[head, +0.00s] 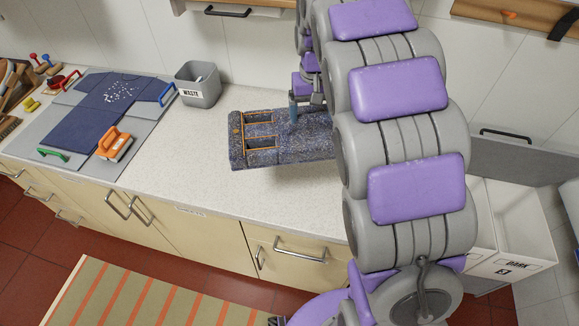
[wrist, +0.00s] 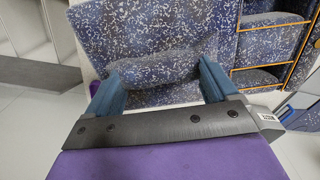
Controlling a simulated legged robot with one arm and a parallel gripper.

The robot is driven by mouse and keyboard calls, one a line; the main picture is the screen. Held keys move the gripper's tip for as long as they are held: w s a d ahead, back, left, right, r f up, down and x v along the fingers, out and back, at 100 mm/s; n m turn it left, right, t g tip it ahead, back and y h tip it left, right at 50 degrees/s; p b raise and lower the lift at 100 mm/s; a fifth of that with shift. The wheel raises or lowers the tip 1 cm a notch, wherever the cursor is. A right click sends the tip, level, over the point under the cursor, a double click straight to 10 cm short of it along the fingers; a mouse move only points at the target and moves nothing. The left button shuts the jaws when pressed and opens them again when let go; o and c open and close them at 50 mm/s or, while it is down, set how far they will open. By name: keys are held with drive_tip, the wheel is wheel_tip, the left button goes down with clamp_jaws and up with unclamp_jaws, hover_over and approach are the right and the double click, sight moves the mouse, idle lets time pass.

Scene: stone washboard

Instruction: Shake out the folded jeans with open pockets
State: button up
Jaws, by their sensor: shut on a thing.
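The folded jeans (head: 275,153) are blue with pale speckles and lie flat and level over the counter in the head view. Two open pockets (head: 261,142) edged in orange face up at their left end. My arm hides their right end. A shadow shows beneath; I cannot tell whether they touch the counter. My gripper (head: 293,108) points down at their far side. In the wrist view my gripper (wrist: 160,88) has its blue fingers on either side of a bunched roll of the speckled jeans (wrist: 120,35), shut on it. The orange-edged pockets show at the right there.
A grey bin labelled WASTE (head: 199,88) stands behind and left of the jeans. Further left is a grey board (head: 40,130) with a dark blue cloth (head: 75,129) bearing white bits, and an orange-handled tool (head: 114,145). A white bin labelled DARK (head: 520,225) is at right.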

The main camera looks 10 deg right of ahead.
drive_tip(key=shift+r, duration=0.55)
wheel_tip(320, 180, down, 15)
drive_tip(key=shift+f, duration=0.15)
